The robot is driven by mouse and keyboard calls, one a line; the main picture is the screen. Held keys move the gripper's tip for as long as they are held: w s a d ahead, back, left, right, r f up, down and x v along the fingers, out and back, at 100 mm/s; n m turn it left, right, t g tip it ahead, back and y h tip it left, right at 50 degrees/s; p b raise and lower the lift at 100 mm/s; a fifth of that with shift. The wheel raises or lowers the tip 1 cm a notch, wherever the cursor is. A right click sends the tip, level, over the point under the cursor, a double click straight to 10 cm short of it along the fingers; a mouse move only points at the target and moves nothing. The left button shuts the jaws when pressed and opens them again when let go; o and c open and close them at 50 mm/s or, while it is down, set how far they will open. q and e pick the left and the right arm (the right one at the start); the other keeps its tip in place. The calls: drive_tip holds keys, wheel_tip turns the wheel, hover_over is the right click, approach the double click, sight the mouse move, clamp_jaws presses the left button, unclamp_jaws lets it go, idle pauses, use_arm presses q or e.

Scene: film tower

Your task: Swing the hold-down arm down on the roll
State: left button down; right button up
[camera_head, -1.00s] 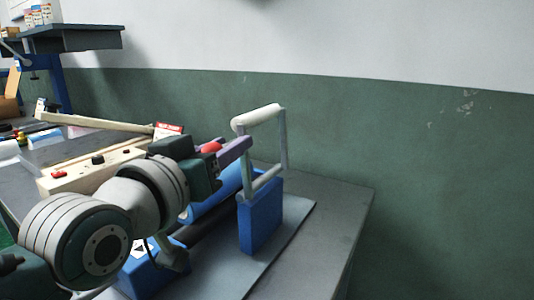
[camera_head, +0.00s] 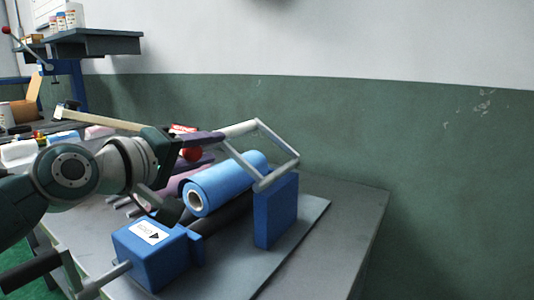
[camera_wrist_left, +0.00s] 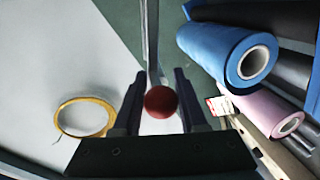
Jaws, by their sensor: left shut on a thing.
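The hold-down arm (camera_head: 278,139) is a grey metal frame with a pale roller bar, hinged at the blue right-hand block (camera_head: 275,212). It leans left, its free end above the blue roll (camera_head: 228,184), with a visible gap. The roll lies over a dark roller; its open core also shows in the left wrist view (camera_wrist_left: 228,52). My left gripper (camera_head: 206,148) is at the arm's free end. It is shut on a red ball knob (camera_wrist_left: 160,102), which sits between its fingers in the wrist view. My right gripper is not in view.
A blue block with a white arrow label (camera_head: 150,248) and a crank (camera_head: 92,286) stand at the front. A pink roll (camera_wrist_left: 268,111) lies beside the blue one. A yellow ring (camera_wrist_left: 84,117) shows in the wrist view. The grey table is bare at right (camera_head: 345,210).

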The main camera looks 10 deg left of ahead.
use_arm(q)
drive_tip(key=shift+w+a+f+n+h+b, duration=0.15)
drive_tip(key=shift+a+f+n+b, duration=0.15)
drive_tip(key=shift+f+n+b, duration=0.25)
drive_tip(key=shift+w+a+f+n+h+b, duration=0.15)
drive_tip(key=shift+a+f+n+b, duration=0.1)
drive_tip(key=shift+f+n+b, duration=0.3)
drive_tip(key=shift+a+f+n+g+b, duration=0.15)
drive_tip(key=shift+f+n+b, duration=0.25)
drive_tip(key=shift+n+b, duration=0.1)
drive_tip(key=shift+a+f+n+g+b, duration=0.1)
drive_tip(key=shift+f+n+g+b, duration=0.05)
drive_tip(key=shift+f+n+b, duration=0.25)
drive_tip(key=c, duration=0.5)
unclamp_jaws()
